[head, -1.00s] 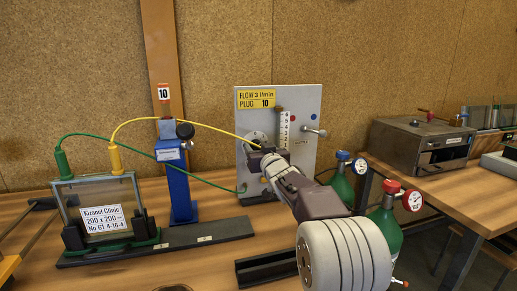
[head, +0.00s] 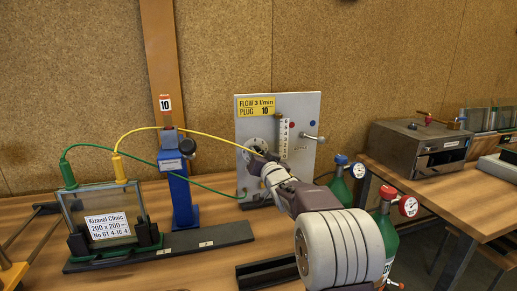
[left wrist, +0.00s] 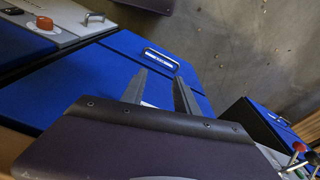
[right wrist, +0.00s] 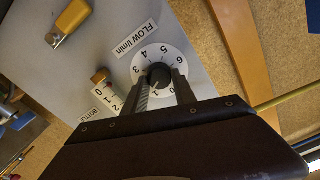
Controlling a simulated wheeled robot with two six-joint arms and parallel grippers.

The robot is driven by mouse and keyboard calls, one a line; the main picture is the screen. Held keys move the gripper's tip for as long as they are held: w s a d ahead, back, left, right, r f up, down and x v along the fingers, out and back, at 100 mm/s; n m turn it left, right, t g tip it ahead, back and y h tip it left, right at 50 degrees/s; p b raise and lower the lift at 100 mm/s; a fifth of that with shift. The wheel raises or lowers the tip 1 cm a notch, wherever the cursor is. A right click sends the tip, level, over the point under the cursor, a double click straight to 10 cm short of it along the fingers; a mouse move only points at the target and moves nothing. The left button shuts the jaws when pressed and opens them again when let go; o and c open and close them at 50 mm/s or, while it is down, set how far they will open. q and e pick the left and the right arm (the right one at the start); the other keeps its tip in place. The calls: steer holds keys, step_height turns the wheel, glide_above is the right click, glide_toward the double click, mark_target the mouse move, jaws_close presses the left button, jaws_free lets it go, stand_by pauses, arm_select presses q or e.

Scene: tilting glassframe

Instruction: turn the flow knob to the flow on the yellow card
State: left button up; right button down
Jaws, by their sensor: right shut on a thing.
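The yellow card (head: 256,105) reads "FLOW 3 l/min PLUG 10" on the grey panel (head: 305,105) in the head view. My right gripper (head: 262,163) reaches to the panel below the card and partly covers the white dial (head: 257,142). In the right wrist view, the right gripper (right wrist: 162,88) is shut on the black flow knob (right wrist: 159,74), with a finger on each side. My left gripper (left wrist: 158,88) is open and empty in the left wrist view.
A scaled flow tube (head: 284,138) and a lever (head: 312,137) sit right of the dial. Green gas bottles (head: 384,232) stand beside my right arm. A glass frame (head: 105,215) with green and yellow cables stands at left. A blue post (head: 180,197) stands behind.

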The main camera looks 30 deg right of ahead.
steer(key=m+p, duration=0.2)
steer(key=m, duration=0.1)
steer(key=shift+d+r+m, duration=0.1)
steer(key=shift+m, duration=0.2)
steer(key=m+p, duration=0.2)
steer(key=m, duration=0.1)
steer(key=shift+m, duration=0.3)
steer(key=shift+f+m+p, duration=0.15)
steer(key=shift+m+p, duration=0.55)
steer(key=shift+m, duration=0.75)
steer(key=shift+f+m+p, duration=0.1)
steer(key=shift+m+p, duration=0.6)
steer(key=shift+m, duration=1.05)
steer(key=c, duration=1)
jaws_free()
steer(key=v, duration=0.9)
